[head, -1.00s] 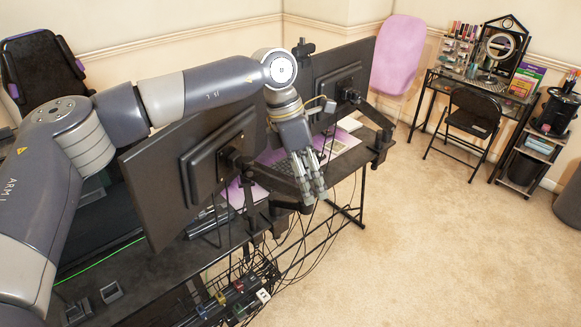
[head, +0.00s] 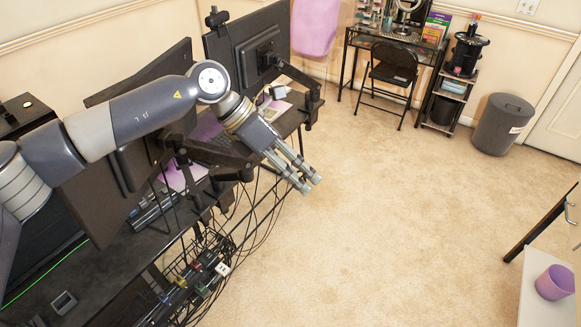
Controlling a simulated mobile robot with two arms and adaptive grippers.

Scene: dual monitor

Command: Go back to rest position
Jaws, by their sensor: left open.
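My left gripper (head: 309,184) hangs at the end of my left arm, which comes in from the left across the desk. Its fingers point down and to the right, over the carpet just past the desk's edge. The fingers are apart and nothing shows between them. The two dark monitors, the nearer one (head: 75,203) and the farther one (head: 222,50), stand on arms on the black desk (head: 125,250). My left arm passes in front of the nearer monitor and hides part of it. My right gripper is out of view.
Cables and a wire tray (head: 200,270) hang behind the desk. A vanity table (head: 395,40) and a black folding chair (head: 390,68) stand at the back. A grey bin (head: 502,124) is at the right. A purple cup (head: 555,282) sits at lower right. The middle carpet is clear.

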